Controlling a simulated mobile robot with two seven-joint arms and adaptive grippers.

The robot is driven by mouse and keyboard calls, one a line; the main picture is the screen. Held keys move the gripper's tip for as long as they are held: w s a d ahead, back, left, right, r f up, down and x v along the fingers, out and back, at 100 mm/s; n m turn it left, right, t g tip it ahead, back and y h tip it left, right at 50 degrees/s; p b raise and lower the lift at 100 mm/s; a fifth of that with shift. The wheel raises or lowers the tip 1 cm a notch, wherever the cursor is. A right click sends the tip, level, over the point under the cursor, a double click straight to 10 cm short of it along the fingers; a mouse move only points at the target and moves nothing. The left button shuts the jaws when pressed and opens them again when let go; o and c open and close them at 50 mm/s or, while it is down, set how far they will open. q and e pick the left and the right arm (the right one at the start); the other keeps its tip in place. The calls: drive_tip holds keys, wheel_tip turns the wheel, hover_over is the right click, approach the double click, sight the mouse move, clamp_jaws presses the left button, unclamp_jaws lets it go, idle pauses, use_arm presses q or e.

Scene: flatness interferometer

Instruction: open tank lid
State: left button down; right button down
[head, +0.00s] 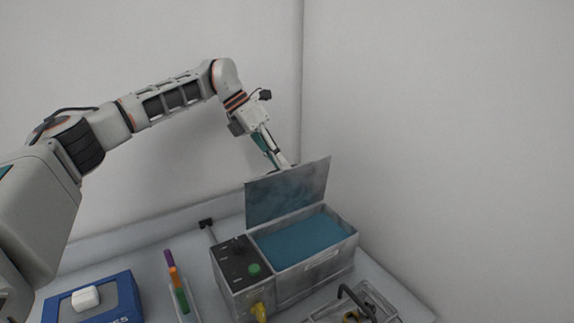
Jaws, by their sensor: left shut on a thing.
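The tank (318,273) is a grey metal box with blue liquid (300,241) inside, at the lower middle of the head view. Its grey lid (288,193) stands raised and nearly upright along the tank's back edge, leaving the top uncovered. My left gripper (282,164) reaches down from the upper left to the lid's top edge and is shut on the lid. Its fingertips are partly hidden behind the lid, so the exact contact does not show. My right gripper is not in view.
A dark control panel (238,258) with a green knob (254,269) sits at the tank's left end, with a yellow part (259,311) below. A blue box (126,291), coloured sticks (178,287) and a metal tray (385,299) stand nearby. Walls close off the back and right.

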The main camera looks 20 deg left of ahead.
use_arm(q)
drive_tip(key=shift+g+h, duration=0.6)
drive_tip(key=shift+w+a+f, duration=0.45)
drive_tip(key=shift+a+f, duration=0.3)
drive_tip(key=shift+a, duration=0.05)
drive_tip(key=shift+w+a+f, duration=0.45)
drive_tip(key=shift+a+f, duration=0.25)
drive_tip(key=shift+a, duration=0.1)
drive_tip(key=c, duration=2.1)
unclamp_jaws()
drive_tip(key=shift+c, duration=0.2)
wheel_tip(320, 180, up, 10)
drive_tip(key=shift+w+r, duration=0.15)
